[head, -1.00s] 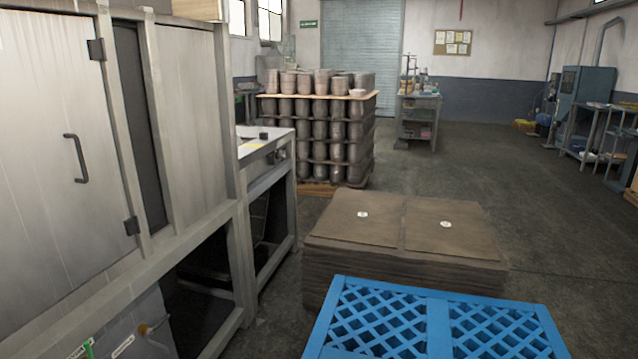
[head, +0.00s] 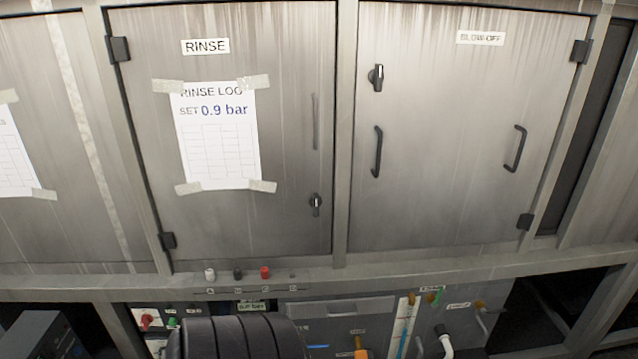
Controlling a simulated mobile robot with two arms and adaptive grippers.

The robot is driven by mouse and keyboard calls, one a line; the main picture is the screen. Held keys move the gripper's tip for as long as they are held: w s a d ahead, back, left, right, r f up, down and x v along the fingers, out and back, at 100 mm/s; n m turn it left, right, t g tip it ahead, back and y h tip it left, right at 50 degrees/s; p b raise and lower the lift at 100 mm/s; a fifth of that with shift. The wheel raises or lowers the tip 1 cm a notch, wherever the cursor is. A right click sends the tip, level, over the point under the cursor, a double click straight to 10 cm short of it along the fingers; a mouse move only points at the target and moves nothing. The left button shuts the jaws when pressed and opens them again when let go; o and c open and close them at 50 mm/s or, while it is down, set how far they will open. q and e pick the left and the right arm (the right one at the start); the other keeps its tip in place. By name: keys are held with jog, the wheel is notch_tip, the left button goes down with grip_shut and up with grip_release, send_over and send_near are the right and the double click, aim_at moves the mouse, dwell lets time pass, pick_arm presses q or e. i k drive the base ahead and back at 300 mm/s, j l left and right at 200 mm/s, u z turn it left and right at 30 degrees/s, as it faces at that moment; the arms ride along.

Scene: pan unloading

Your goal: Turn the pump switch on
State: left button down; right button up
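Neither of my grippers is in view. I cannot tell for sure which control is the pump switch. A small panel at the lower left carries a red knob (head: 147,320) and a green button (head: 172,322); its labels are too small to read. On the ledge under the rinse door are a white knob (head: 210,274), a black knob (head: 238,274) and a red knob (head: 265,272), with a small grey fitting (head: 293,274) to their right. A dark ribbed shape at the bottom hides part of the area below the ledge.
The rinse door (head: 280,60) bears a taped log sheet (head: 216,140) reading "SET 0.9 bar". The blow-off door (head: 450,120) is beside it; both are shut. Below the ledge are a gauge strip (head: 403,325), pipes and a white-handled valve (head: 444,341). A dark opening lies at the lower right.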

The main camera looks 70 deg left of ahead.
aim_at(146, 320)
jog(key=u, duration=3.25)
